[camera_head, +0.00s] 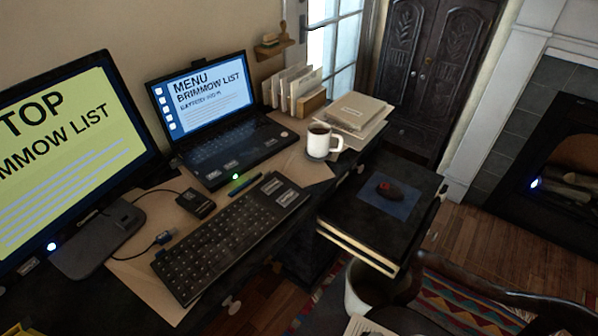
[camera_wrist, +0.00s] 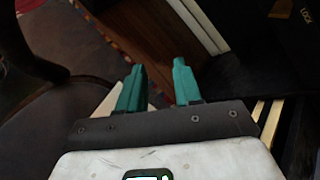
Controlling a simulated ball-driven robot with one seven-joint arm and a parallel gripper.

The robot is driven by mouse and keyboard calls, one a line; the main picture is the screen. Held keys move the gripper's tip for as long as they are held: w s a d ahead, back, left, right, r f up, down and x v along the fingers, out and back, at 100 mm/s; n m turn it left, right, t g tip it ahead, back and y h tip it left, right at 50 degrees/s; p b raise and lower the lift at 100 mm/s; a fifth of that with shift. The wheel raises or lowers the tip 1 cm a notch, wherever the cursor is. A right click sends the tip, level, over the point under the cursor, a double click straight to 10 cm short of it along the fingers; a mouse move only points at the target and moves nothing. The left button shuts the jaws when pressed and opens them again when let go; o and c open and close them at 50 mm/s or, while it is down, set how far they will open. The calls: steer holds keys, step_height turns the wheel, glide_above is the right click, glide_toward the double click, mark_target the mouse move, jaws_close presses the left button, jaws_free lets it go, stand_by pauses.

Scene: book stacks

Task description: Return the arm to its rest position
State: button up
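My gripper (camera_wrist: 156,66) shows in the wrist view with two teal fingers on a dark bracket. The fingers stand apart, and I see nothing held between them. Behind them are dark surfaces and pale edges. I cannot make out the gripper in the head view. A white rounded shape stands low in the head view, and I cannot tell whether it is part of my arm.
The desk holds a monitor (camera_head: 52,150), a laptop (camera_head: 207,110), a keyboard (camera_head: 232,238) and a white mug (camera_head: 318,146). A black stack (camera_head: 350,222) carries a mouse (camera_head: 388,191) on a blue pad. Wooden floor (camera_head: 490,235) shows at right.

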steer(key=s+d+r+n+h, duration=0.5)
steer(key=s+d+n, duration=0.1)
steer(key=s+d, duration=0.1)
steer(key=s+d+r+n+g+h, duration=0.1)
steer(key=s+d+r+n+h, duration=0.4)
steer(key=d, duration=0.5)
steer(key=shift+s+d+r+n+g, duration=0.25)
steer(key=shift+s+r+n, duration=0.2)
steer(key=shift+s+n, duration=0.4)
steer(key=shift+s, duration=0.1)
